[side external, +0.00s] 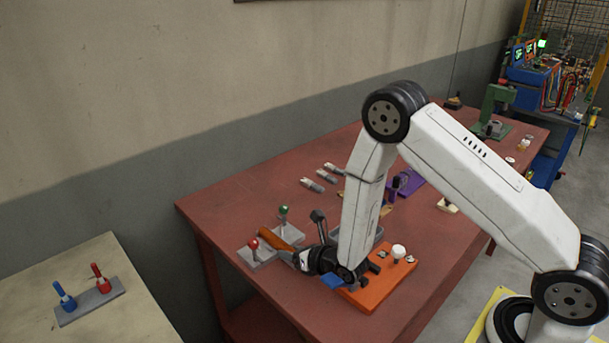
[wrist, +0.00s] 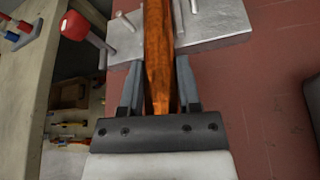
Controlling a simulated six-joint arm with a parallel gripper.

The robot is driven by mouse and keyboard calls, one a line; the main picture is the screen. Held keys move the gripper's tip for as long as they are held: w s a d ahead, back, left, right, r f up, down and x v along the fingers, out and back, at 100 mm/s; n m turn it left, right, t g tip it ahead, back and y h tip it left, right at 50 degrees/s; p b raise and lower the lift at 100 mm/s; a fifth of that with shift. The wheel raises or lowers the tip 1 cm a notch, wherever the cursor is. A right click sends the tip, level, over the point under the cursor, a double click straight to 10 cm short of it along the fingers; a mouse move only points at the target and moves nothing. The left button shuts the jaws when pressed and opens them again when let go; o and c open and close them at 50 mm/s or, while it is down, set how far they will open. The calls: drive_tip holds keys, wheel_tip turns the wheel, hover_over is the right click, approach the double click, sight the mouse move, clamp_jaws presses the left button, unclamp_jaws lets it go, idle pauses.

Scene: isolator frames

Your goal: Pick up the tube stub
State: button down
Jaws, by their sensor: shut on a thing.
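The tube stub, a long copper-brown piece, runs up the middle of the wrist view (wrist: 158,60) between my fingers. In the side view the stub (side external: 275,237) sticks out from my gripper (side external: 298,259) toward the upper left. My gripper also shows in the wrist view (wrist: 159,85), with one grey finger on each side of the stub, shut on it. The stub's far end runs out of the wrist view. It passes over a grey metal block (wrist: 218,28) with pegs; I cannot tell whether it touches the block.
Fixtures with a red knob (side external: 253,244) and a green knob (side external: 283,210) stand close by. An orange plate (side external: 375,293) with a white knob lies right of my gripper. A pale table (side external: 105,310) is at the left. The red tabletop (side external: 240,195) is clear toward its far left.

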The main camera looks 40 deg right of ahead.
drive_tip(key=shift+r, duration=0.25)
drive_tip(key=shift+r, duration=4.75)
drive_tip(key=shift+s+d+r+m+h, duration=0.6)
drive_tip(key=shift+d+r, duration=1.25)
drive_tip(key=shift+d, duration=0.6)
drive_tip(key=shift+n+y, duration=0.6)
drive_tip(key=shift+w+a+f, duration=0.2)
drive_tip(key=shift+a+f, duration=0.4)
drive_tip(key=shift+a, duration=0.2)
drive_tip(key=shift+w+a+f, duration=0.25)
drive_tip(key=shift+a+f, duration=0.4)
drive_tip(key=shift+a, duration=0.2)
drive_tip(key=shift+w+a+f, duration=0.2)
drive_tip(key=shift+a+f, duration=0.4)
drive_tip(key=shift+a, duration=0.2)
drive_tip(key=shift+f, duration=0.1)
drive_tip(key=shift+f, duration=2.8)
